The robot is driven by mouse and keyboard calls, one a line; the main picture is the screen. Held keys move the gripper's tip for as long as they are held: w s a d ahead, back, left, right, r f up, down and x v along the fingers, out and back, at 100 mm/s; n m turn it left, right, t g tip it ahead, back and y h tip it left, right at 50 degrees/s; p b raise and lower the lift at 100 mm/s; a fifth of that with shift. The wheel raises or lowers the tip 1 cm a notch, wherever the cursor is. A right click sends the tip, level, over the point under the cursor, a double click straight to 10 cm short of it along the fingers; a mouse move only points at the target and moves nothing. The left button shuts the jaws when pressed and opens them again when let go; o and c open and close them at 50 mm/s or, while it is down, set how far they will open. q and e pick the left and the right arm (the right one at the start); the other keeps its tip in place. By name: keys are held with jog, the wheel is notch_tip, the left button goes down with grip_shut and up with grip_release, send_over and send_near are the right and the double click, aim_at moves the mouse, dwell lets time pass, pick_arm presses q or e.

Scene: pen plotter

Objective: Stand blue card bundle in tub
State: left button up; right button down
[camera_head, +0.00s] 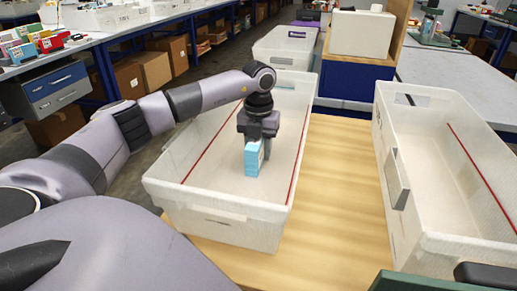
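The blue card bundle (252,162) is a small light-blue block, upright, inside the left white tub (215,226). My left gripper (259,146) reaches down into this tub from above. Its fingers are at the top of the bundle and appear closed on it; part of one finger shows to the right of the bundle. I cannot tell whether the bundle's lower end touches the tub floor. The tub otherwise looks empty, with a red line along each side. My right gripper is not clearly visible.
A second white tub (398,213) stands at the right, with bare wooden tabletop (330,190) between the two. A white box (362,34) and another pale bin (283,47) stand behind. A workbench with coloured boxes (45,42) is at the far left.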

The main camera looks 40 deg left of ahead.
pick_arm(q)
jog(key=o, duration=1.1)
jog(key=shift+f, duration=0.1)
notch_tip(320, 180, up, 12)
jog(key=shift+r+p, duration=0.15)
jog(key=shift+p, duration=0.55)
